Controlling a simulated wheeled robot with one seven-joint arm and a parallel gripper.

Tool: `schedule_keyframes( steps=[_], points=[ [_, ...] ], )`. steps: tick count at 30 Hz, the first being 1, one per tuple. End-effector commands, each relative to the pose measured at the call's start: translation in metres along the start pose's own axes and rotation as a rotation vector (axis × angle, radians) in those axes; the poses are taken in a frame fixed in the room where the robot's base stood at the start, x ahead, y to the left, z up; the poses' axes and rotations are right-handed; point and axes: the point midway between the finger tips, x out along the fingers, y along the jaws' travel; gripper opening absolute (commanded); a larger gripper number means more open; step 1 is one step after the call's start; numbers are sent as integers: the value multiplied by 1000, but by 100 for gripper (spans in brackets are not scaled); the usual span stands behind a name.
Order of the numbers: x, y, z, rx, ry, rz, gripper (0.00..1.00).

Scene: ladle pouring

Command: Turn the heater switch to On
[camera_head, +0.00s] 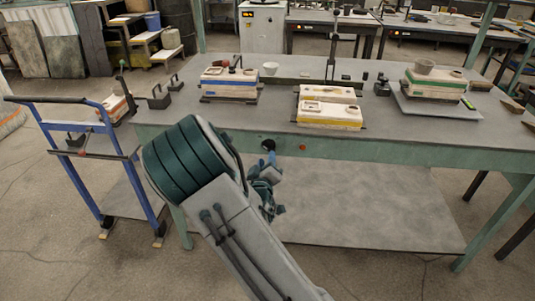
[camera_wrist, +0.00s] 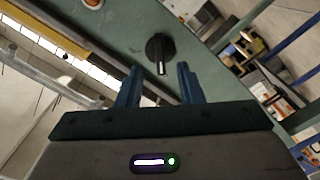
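The heater switch is a black round knob (camera_wrist: 158,50) on the green panel, just ahead of my gripper in the wrist view. A pale mark shows on its ridge. In the head view the black knob (camera_head: 268,145) sits on the table's green front edge, just above my wrist.
An orange-red button (camera_head: 303,148) sits right of the knob. The grey table (camera_head: 230,118) holds several box-shaped moulds and a balance plate (camera_head: 437,108). A blue trolley (camera_head: 60,130) stands at the left. A grey lower shelf (camera_head: 370,215) lies under the table.

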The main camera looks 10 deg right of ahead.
Motion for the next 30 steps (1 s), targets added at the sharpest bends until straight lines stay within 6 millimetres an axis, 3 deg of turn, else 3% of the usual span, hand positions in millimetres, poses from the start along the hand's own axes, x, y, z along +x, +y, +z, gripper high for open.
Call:
schedule_keyframes(
  steps=[3, 9, 20, 24, 30],
  points=[
    [22, 0, 1, -1, 0, 2, 34],
    [42, 0, 1, 0, 0, 1, 34],
    [46, 0, 0, 0, 0, -1, 34],
    [46, 0, 0, 0, 0, -1, 0],
    [46, 0, 0, 3, 0, -1, 0]
  ],
)
